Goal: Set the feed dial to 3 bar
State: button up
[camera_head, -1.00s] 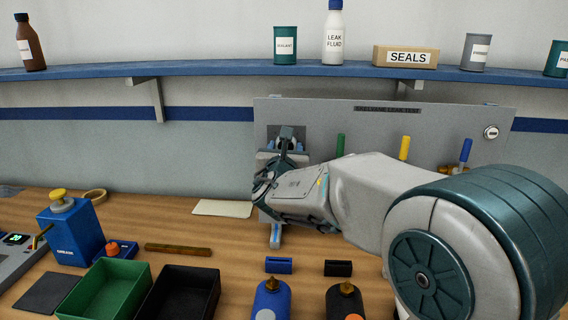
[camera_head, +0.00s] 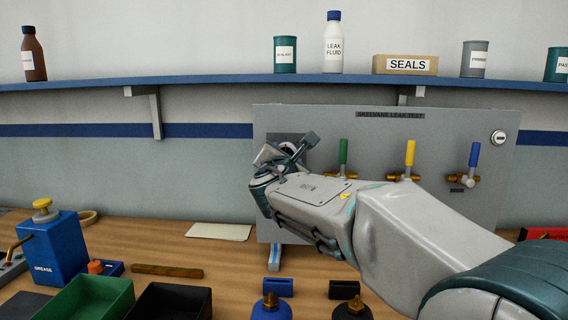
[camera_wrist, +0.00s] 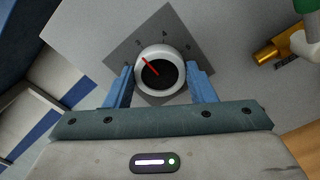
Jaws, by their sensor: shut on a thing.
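The feed dial (camera_wrist: 151,87) shows in the wrist view as a pale round ring with a dark centre and a red pointer. It sits on a dark square plate (camera_wrist: 176,30) with small numerals around it. The pointer aims to the upper left of the wrist picture; the numeral nearest it is too small to read surely. My gripper (camera_wrist: 160,78) is shut on the dial, one blue finger on each side. In the head view my gripper (camera_head: 285,152) is tilted at the left of the grey leak test panel (camera_head: 320,118) and hides most of the dial.
Green (camera_head: 343,151), yellow (camera_head: 410,153) and blue (camera_head: 474,155) valve handles stand upright to the right of the dial. A blue shelf (camera_head: 220,82) with bottles and tins runs above the panel. Bins and bottles stand on the bench below.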

dwell(0.3)
jog(key=o, duration=1)
jog(key=s, duration=0.9)
jog(key=s+b, duration=0.1)
jog(key=s, duration=0.4)
jog(key=shift+a, duration=0.25)
